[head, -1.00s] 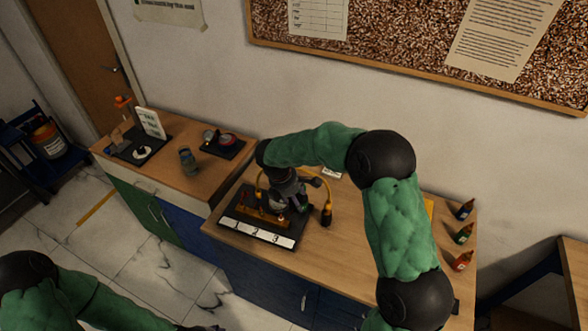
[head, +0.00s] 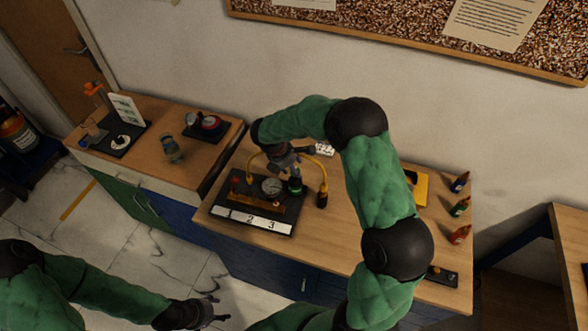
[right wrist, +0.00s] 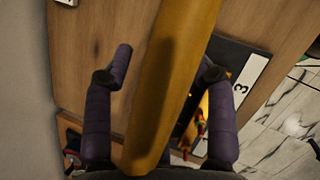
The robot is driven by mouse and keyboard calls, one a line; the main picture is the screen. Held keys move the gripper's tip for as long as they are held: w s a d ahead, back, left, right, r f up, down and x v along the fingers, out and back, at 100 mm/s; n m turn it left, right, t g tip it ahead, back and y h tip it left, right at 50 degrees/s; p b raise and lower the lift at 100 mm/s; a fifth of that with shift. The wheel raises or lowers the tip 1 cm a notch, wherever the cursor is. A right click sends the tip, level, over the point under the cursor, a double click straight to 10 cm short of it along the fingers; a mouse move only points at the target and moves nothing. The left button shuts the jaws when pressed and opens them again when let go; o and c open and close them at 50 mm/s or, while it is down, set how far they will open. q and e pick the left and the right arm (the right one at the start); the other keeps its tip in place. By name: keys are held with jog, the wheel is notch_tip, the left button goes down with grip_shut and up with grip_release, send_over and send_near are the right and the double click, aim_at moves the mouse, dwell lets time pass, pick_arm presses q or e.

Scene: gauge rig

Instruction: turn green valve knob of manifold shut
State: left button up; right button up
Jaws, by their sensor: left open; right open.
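The manifold (head: 262,204) is an orange-brown bar on a black base with a numbered white strip, on the right-hand bench. It carries a round gauge (head: 271,186) and a red knob (head: 235,183) at its left. The green valve knob (head: 295,187) shows at its right end, just below my right gripper (head: 285,168). In the right wrist view my right gripper (right wrist: 165,62) has purple fingers spread apart, with a thick yellow hose (right wrist: 172,85) running close between them and hiding much behind it. No green knob is clear there. My left gripper (head: 200,311) is open and empty, low over the floor.
The yellow hose arches over the manifold to a black fitting (head: 322,198). Small bottles (head: 460,208) stand at the bench's right edge. A second bench (head: 180,178) on the left holds a jar (head: 171,150) and dark plates. Bench top right of the manifold is partly free.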

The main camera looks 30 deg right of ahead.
jog(key=shift+w+d+f, duration=0.1)
jog(key=shift+d+f, duration=0.15)
jog(key=shift+f, duration=0.4)
